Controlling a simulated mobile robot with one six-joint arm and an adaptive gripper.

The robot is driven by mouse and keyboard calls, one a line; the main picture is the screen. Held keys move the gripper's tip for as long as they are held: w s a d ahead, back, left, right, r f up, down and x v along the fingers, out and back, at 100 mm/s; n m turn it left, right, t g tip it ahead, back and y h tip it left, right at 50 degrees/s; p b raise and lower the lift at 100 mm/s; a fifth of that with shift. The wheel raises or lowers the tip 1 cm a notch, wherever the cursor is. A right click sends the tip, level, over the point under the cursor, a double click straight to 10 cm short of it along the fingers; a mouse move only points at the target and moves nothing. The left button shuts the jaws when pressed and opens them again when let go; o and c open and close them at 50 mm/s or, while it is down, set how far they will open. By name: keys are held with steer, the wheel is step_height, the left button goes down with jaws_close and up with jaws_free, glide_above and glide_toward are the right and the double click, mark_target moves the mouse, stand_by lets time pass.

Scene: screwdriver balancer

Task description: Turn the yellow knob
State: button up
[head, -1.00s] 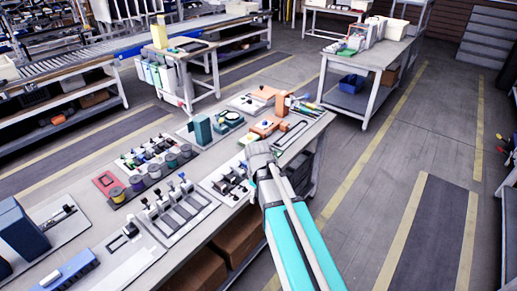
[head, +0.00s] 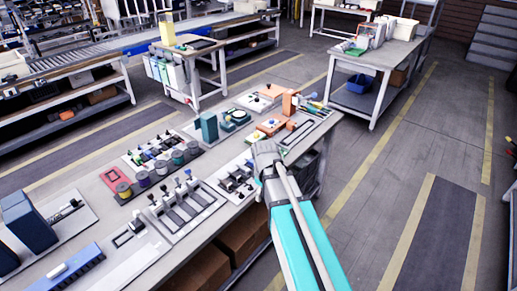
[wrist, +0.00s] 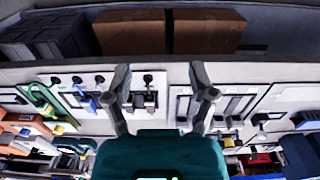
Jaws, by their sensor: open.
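My gripper (head: 264,148) is above the bench's right edge, apart from both yellow parts. Its tips are small and partly hidden by my arm in the head view. In the wrist view my gripper (wrist: 160,78) is open and empty, with the two fingers wide apart.
The workbench (head: 105,230) carries several panels with switches, sliders and levers. Brown boxes (wrist: 205,32) sit on the shelf below. A blue upright block (head: 27,222) stands at the near left. Open floor (head: 375,190) lies to the right.

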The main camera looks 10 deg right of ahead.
steer(key=s+a+m, duration=0.1)
steer(key=s+m, duration=0.6)
steer(key=s, duration=0.1)
steer(key=shift+m, duration=0.3)
